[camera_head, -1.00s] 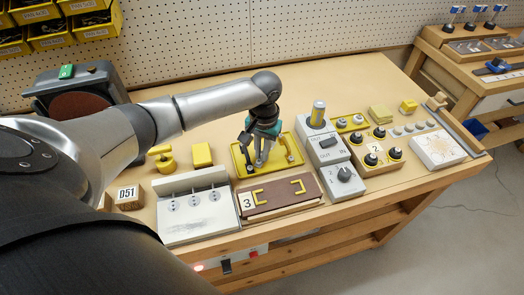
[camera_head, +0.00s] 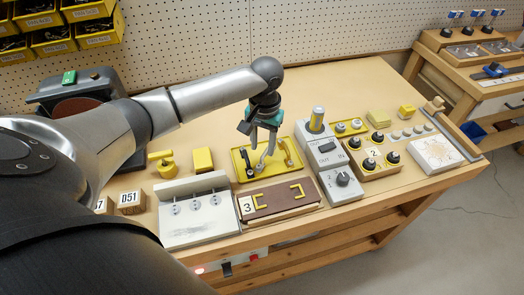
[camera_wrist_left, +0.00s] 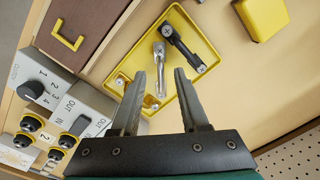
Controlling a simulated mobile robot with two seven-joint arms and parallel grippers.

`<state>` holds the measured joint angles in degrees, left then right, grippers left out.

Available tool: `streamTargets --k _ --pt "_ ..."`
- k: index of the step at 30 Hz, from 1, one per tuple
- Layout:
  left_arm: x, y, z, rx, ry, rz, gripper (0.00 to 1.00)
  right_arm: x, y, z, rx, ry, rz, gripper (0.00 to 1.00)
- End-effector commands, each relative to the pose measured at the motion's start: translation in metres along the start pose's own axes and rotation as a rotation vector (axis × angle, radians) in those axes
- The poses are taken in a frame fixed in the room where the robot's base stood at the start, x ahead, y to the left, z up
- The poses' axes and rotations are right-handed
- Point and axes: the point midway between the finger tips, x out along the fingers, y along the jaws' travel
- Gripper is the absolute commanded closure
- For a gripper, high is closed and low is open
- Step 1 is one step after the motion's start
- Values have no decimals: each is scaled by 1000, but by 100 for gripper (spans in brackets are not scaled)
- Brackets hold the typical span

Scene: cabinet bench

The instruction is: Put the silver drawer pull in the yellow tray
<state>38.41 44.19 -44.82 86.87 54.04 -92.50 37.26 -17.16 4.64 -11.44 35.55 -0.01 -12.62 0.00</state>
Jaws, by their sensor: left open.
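The yellow tray (camera_head: 238,172) lies on the bench behind the brown panel numbered 3. In the left wrist view, the silver drawer pull (camera_wrist_left: 158,62) lies in the tray (camera_wrist_left: 199,30), beside a black pull (camera_wrist_left: 184,47) and small silver knobs (camera_wrist_left: 121,81). My left gripper (camera_head: 265,161) is above the tray with its fingers apart. In the wrist view the fingers (camera_wrist_left: 160,76) stand on either side of the silver pull, with no visible contact. In the head view the fingers partly hide the silver pull. My right gripper is not in view.
The brown panel (camera_head: 282,207) with yellow handles is in front of the tray. Grey switch boxes (camera_head: 325,150) stand close at its right and a yellow block (camera_head: 203,160) at its left. A white hook rack (camera_head: 198,220) is front left.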

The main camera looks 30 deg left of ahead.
Motion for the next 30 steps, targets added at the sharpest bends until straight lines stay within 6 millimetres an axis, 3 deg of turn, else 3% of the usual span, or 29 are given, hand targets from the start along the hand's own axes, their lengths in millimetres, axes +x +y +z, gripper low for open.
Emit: streamTargets --k 3,10,30 --pt "-30 0 0 0 2 1 56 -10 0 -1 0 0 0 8" --pt "-63 0 0 0 0 0 56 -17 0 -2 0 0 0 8" --pt "-71 0 0 -1 -2 0 56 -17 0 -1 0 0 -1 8"
